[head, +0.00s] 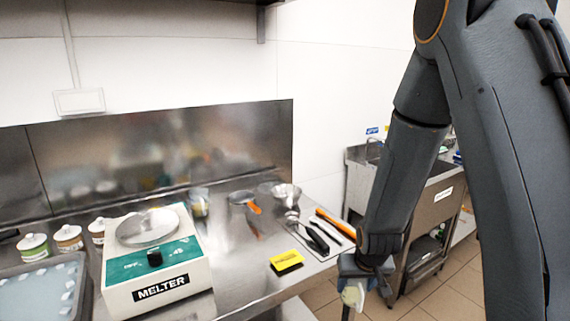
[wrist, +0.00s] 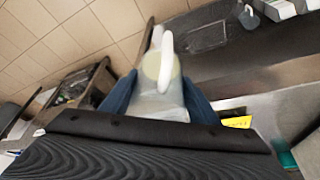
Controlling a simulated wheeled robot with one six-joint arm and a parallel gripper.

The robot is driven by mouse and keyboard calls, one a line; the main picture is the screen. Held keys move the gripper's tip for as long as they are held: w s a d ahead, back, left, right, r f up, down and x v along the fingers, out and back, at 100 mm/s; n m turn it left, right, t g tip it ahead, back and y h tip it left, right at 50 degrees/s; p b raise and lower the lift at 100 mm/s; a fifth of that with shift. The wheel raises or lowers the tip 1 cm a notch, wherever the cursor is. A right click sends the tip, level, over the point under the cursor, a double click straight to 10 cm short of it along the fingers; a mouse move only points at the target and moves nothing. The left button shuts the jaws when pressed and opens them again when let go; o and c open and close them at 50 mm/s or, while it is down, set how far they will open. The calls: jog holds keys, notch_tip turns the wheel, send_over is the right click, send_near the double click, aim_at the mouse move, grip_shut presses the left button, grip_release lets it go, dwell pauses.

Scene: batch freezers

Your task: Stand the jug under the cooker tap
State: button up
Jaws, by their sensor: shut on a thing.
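My gripper (head: 360,272) is at the lower right of the head view, beyond the right end of the steel counter. It is shut on a pale, translucent thing with a white handle, which looks like the jug (head: 352,294). In the wrist view the jug (wrist: 160,100) sits between the two blue fingers (wrist: 160,105), with its curved white handle and a pale yellow-green round part showing. Its lower part is hidden by the gripper. I cannot make out a cooker tap in either view.
A melter (head: 155,262) stands on the counter (head: 235,275), with several small tubs beside it. A yellow sponge (head: 286,261), utensils on a tray (head: 318,236), a pan (head: 241,198) and a bowl (head: 286,193) lie there too. A sink unit (head: 436,200) stands behind my arm. Tiled floor shows between.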

aim_at(351, 299)
notch_tip(351, 299, down, 15)
jog(key=s+b, duration=0.3)
jog(key=b, duration=0.4)
jog(key=shift+r, duration=0.2)
jog(key=shift+f, duration=0.1)
